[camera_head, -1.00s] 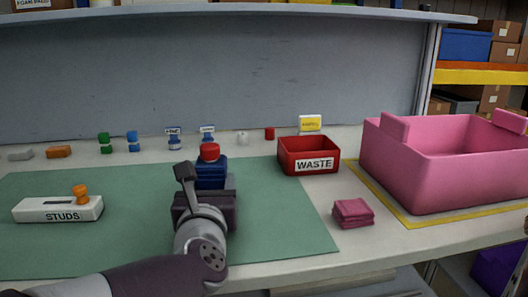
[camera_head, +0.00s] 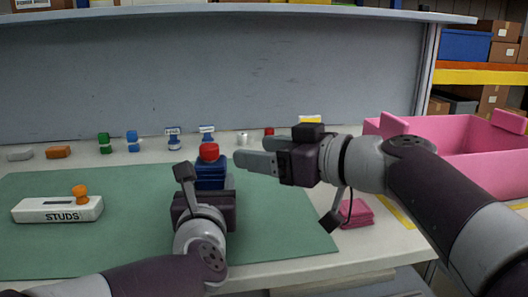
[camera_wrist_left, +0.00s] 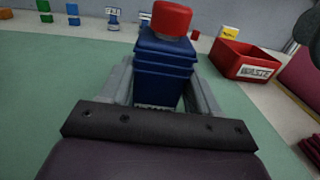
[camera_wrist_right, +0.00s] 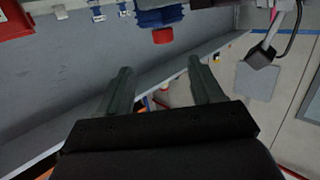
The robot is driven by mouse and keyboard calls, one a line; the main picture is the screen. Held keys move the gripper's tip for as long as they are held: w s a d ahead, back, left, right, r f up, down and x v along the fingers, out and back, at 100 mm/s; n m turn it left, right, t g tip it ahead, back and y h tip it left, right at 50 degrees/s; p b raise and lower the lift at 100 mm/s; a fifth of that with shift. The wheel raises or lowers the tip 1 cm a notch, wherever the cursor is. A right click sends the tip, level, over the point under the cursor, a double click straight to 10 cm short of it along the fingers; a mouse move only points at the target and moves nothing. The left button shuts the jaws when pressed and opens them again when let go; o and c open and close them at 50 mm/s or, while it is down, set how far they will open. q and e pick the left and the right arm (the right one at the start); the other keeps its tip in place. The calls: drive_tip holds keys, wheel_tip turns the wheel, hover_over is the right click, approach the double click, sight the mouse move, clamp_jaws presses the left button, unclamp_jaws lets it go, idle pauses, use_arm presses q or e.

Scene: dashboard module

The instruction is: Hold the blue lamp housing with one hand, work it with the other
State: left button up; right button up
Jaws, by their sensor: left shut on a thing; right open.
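The blue lamp housing (camera_head: 210,176) stands upright on the green mat with a red cap (camera_head: 209,152) on top. My left gripper (camera_wrist_left: 163,92) is shut around the housing's lower part, one finger on each side. In the head view its fingertips are mostly hidden behind its own wrist. My right gripper (camera_head: 243,153) is open and empty, just right of the red cap, with its fingers pointing left toward it and apart from it. In the right wrist view the housing (camera_wrist_right: 155,14) and its red cap (camera_wrist_right: 165,35) show at the top, beyond the open fingers (camera_wrist_right: 158,68).
A white STUDS box (camera_head: 58,209) with an orange knob lies on the green mat (camera_head: 130,240) at left. The red WASTE bin (camera_wrist_left: 245,62) is behind my right gripper. A pink tote (camera_head: 470,145) and pink cloths (camera_head: 356,213) are at right. Several small parts line the back.

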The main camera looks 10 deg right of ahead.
sight(212, 146)
drive_tip(key=x, duration=1.2)
drive_tip(key=shift+s+a+r, duration=0.1)
drive_tip(key=shift+s+a, duration=0.1)
drive_tip(key=shift+a, duration=0.1)
drive_tip(key=c, duration=1.1)
drive_tip(key=shift+r, duration=3)
use_arm(q)
drive_tip(key=o, duration=1.5)
use_arm(e)
drive_tip(key=shift+o, duration=0.2)
use_arm(q)
drive_tip(key=shift+s, duration=0.1)
